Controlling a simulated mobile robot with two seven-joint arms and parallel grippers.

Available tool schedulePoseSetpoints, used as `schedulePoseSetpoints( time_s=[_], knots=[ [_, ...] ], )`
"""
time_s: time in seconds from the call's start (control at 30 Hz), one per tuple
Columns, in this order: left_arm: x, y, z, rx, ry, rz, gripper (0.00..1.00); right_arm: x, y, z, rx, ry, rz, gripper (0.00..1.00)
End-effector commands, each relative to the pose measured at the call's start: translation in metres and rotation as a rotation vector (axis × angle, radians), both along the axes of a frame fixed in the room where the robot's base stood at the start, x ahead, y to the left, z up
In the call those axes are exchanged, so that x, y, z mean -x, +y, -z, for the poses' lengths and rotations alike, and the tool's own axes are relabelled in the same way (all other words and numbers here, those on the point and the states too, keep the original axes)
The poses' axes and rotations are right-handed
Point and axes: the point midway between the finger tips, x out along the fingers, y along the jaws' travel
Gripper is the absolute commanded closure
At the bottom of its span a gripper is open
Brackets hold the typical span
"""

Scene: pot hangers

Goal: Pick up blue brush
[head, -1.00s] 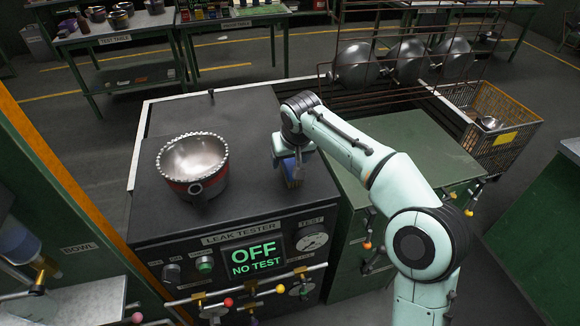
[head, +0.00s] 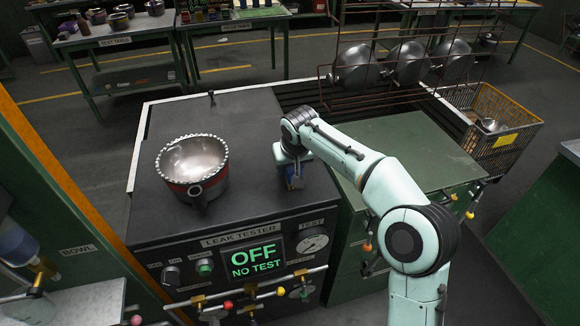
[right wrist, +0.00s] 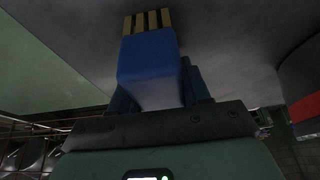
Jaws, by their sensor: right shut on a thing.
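The blue brush (right wrist: 148,58) has a blue block body and several tan bristle tufts, seen in the right wrist view. My right gripper (right wrist: 155,90) is shut on its blue body, with a dark finger on each side. In the head view the blue brush (head: 296,183) shows only partly below my right gripper (head: 292,172), at the right side of the leak tester's dark top (head: 250,125). I cannot tell whether the bristles touch that top. My left gripper is not in view.
A metal bowl with a scalloped rim in a red-banded holder (head: 194,165) stands left of my right gripper. A green cabinet (head: 410,155) is to the right. A wire rack with several metal bowls (head: 405,65) and a wire basket (head: 500,130) stand behind.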

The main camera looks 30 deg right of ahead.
Motion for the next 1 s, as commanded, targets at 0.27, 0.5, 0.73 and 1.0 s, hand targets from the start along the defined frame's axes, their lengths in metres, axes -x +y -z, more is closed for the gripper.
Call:
schedulePoseSetpoints(
  time_s=[0.27, 0.5, 0.73, 1.0],
  knots=[
    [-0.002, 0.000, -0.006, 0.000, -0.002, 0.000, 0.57, -0.001, 0.000, -0.023, 0.000, -0.005, 0.001, 0.86],
    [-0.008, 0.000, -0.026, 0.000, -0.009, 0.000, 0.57, -0.002, 0.001, -0.083, -0.001, -0.008, 0.000, 0.86],
    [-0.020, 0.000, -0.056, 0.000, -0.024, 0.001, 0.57, -0.002, 0.001, -0.152, 0.000, -0.008, -0.001, 0.86],
    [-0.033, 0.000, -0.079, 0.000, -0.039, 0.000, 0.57, -0.001, 0.000, -0.194, 0.001, -0.003, -0.001, 0.86]
  ],
)
